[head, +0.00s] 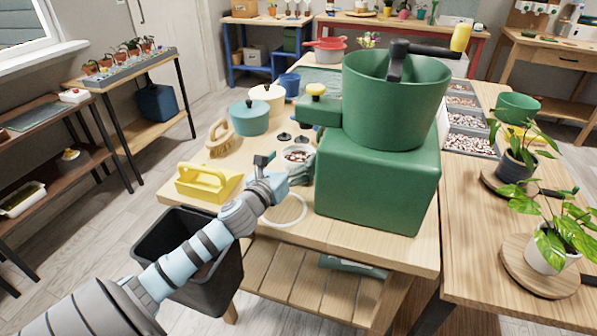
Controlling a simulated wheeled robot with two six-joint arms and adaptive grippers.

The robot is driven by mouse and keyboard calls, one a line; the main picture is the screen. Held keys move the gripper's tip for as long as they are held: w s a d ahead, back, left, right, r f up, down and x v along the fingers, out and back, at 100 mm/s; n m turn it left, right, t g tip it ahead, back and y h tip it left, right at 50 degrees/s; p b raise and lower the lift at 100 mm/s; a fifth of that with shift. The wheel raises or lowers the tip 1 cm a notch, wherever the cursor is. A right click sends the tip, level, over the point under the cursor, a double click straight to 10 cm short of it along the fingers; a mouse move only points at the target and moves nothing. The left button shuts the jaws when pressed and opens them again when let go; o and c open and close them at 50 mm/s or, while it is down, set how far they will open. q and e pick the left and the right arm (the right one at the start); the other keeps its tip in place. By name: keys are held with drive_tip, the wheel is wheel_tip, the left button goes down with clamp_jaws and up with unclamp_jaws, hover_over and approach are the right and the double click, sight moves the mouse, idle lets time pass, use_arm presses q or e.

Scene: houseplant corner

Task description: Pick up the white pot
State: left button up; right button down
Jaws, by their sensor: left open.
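A white pot (548,255) holding a leafy plant stands on a round wooden board at the right. A pale round container (298,154) with pebbly contents stands near the middle of the table; my gripper partly hides it, so I cannot tell its full shape. My left gripper (283,166) is open at the near side of this pale container. I cannot tell whether its fingers touch it. It is far to the left of the white pot with the plant. My right gripper is not in view.
A large green machine (378,178) with a crank stands just right of my left gripper. A yellow caddy (208,183), a brush (220,138) and a teal lidded pot (249,118) stand to the left. A white ring (304,211) lies on the table. A black bin (215,280) stands below.

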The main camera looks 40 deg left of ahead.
sight(304, 147)
use_arm(q)
drive_tip(key=w, duration=0.3)
drive_tip(key=shift+w+a+f, duration=0.1)
drive_tip(key=shift+a, duration=0.1)
drive_tip(key=c, duration=1.2)
